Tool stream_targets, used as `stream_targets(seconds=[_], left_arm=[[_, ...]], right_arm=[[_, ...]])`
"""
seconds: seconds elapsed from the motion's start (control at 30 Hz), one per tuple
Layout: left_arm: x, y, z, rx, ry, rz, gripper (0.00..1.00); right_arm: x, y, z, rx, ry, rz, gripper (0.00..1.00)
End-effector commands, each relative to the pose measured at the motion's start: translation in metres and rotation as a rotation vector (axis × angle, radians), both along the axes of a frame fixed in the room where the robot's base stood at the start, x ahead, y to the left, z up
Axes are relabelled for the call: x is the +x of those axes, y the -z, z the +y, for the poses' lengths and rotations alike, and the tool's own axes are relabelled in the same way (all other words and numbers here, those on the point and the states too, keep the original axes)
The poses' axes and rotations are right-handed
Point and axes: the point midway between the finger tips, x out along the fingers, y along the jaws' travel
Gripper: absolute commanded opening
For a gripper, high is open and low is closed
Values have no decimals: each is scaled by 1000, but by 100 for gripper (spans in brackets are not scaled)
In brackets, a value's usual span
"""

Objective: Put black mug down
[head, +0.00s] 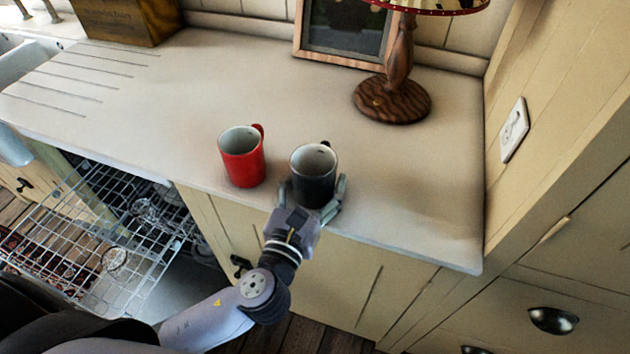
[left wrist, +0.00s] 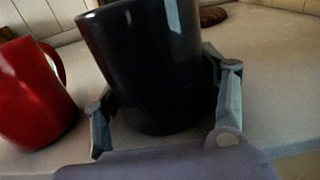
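The black mug (head: 313,178) is upright at the front part of the counter, with its pale inside showing and its handle toward the back. My left gripper (head: 313,195) comes at it from the front, with one finger on each side of the mug. In the left wrist view the black mug (left wrist: 150,65) fills the space between the fingers, and the fingertips look to be against its sides. Its base is at or very near the counter top; I cannot tell whether it bears on it. My right gripper is not in view.
A red mug (head: 242,157) stands on the counter (head: 410,190) just left of the black one. A lamp (head: 393,100) and a picture frame (head: 343,35) stand behind. An open dishwasher rack (head: 110,235) is below left. Counter is clear to the right.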

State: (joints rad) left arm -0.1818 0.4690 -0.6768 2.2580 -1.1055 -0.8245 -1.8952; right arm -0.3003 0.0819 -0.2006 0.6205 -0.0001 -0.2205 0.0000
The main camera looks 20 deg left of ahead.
Motion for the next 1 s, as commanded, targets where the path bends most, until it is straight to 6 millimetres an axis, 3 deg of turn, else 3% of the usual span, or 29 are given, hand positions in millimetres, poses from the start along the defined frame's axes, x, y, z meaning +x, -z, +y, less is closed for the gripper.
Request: stream_targets(seconds=[0.2, 0.57, 0.67, 1.0], left_arm=[[0, 0, 0, 0, 0, 0, 82], [-2, -3, 0, 0, 1, 0, 82], [-15, -1, 0, 1, 2, 3, 82], [-85, 1, 3, -1, 1, 5, 82]], right_arm=[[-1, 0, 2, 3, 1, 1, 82], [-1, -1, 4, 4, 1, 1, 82], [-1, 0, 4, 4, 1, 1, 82], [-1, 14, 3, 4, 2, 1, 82]])
